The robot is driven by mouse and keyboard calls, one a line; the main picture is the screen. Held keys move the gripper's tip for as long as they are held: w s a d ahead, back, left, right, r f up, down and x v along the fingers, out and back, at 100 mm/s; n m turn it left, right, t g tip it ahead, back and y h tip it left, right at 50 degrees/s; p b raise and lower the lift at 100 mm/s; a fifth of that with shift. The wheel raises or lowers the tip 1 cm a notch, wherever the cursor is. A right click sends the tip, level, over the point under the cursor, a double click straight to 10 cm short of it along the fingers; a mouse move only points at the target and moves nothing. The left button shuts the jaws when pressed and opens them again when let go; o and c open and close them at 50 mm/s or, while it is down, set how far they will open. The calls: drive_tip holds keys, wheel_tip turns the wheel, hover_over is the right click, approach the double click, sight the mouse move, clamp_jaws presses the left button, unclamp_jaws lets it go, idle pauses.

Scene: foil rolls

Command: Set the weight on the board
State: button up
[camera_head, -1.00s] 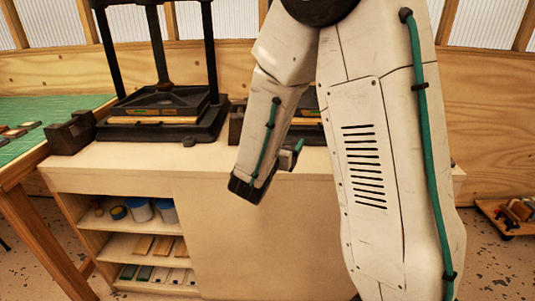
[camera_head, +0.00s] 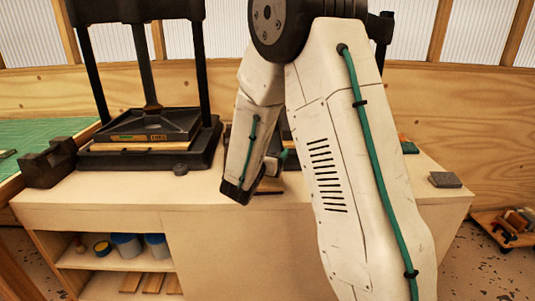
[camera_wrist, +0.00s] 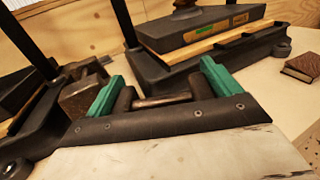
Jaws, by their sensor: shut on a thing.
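In the wrist view my gripper (camera_wrist: 163,88) has its green fingers on either side of a dark weight (camera_wrist: 160,101). The weight's cross bar and two uprights show between the fingers; its lower part is hidden. A wooden board (camera_wrist: 213,39) lies in the right-hand press, its long edge beyond my gripper. Another pale board (camera_head: 140,147) lies in the left press in the head view. I cannot tell which board is the task's. In the head view my arm hides most of my gripper, and I cannot make out the held weight.
The left press (camera_head: 150,128) stands on the bench, with a dark notched block (camera_head: 48,163) at its left. A rusty block (camera_wrist: 82,97) is beyond my left finger. A small grey-brown block (camera_head: 445,180) lies at the bench's right end. The bench top (camera_head: 120,190) is clear along its front.

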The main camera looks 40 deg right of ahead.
drive_tip(key=shift+d+f, duration=0.15)
drive_tip(key=shift+f, duration=0.6)
drive_tip(key=shift+d+f, duration=0.1)
drive_tip(key=shift+f, duration=0.8)
drive_tip(key=shift+a+f, duration=0.1)
drive_tip(key=o, duration=1.7)
drive_tip(key=shift+f, duration=0.1)
